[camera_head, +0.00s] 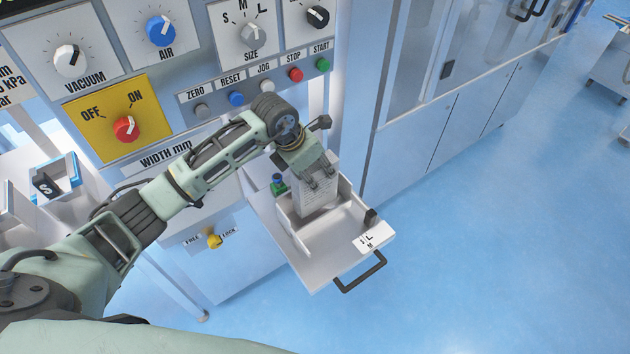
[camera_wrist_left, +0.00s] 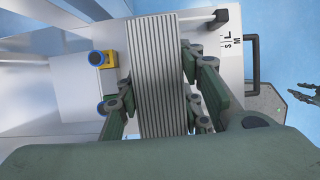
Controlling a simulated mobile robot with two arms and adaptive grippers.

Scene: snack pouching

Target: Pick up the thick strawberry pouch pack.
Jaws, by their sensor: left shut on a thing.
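A thick pale grey pack (camera_head: 316,197) with fine ridges, like a stack of flat pouches seen edge-on, stands upright in the pull-out tray (camera_head: 326,262) of the machine. No strawberry print shows on the sides in view. My left gripper (camera_head: 319,180) reaches down over the pack and is shut on it. In the left wrist view the ridged pack (camera_wrist_left: 160,75) runs between the dark green fingers (camera_wrist_left: 160,108). Whether its lower end touches the tray floor is hidden. A dark part at the right edge of that view looks like my right gripper (camera_wrist_left: 304,91); its jaws are unclear.
The tray has side walls, a dark front handle (camera_head: 362,275) and an S/M/L label (camera_head: 372,238). A green-and-blue fitting (camera_head: 279,185) sits left of the pack. The control panel (camera_head: 190,110) rises behind my arm.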

